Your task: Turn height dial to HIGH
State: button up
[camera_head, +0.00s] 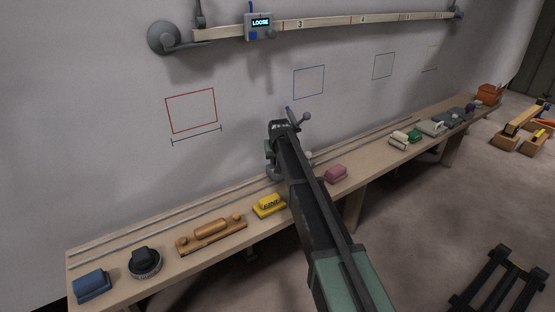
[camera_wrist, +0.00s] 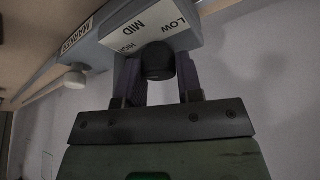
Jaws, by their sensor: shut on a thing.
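The height dial (camera_wrist: 157,60) is a dark round knob in the wrist view, set below a white label plate (camera_wrist: 140,27) that reads LOW, MID and HIGH. The plate sits on a blue-grey body (camera_wrist: 100,55) that also bears a label reading MARKER. My gripper (camera_wrist: 159,72) is shut on the dial, one finger on each side of it. HIGH is partly hidden by the knob. I cannot tell which word the dial points at. In the head view my arm hides the gripper and most of this device; a lever with a ball end (camera_head: 304,119) shows beside my wrist.
The long wooden bench (camera_head: 180,262) runs along the wall with rails on it.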

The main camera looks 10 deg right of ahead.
jog(key=shift+n, duration=0.5)
jog(key=o, duration=0.9)
jog(key=p+v, duration=1)
jog(key=shift+s+d+r, duration=0.15)
jog(key=shift+s+r, duration=0.05)
jog(key=shift+r, duration=0.15)
jog(key=s+f+g, duration=0.1)
jog(key=s+g, duration=0.4)
jog(key=s, duration=3.4)
jog(key=shift+m, duration=0.4)
jog(key=r+p, duration=1.5)
jog(key=shift+w+r, duration=0.1)
jog(key=shift+w, duration=0.25)
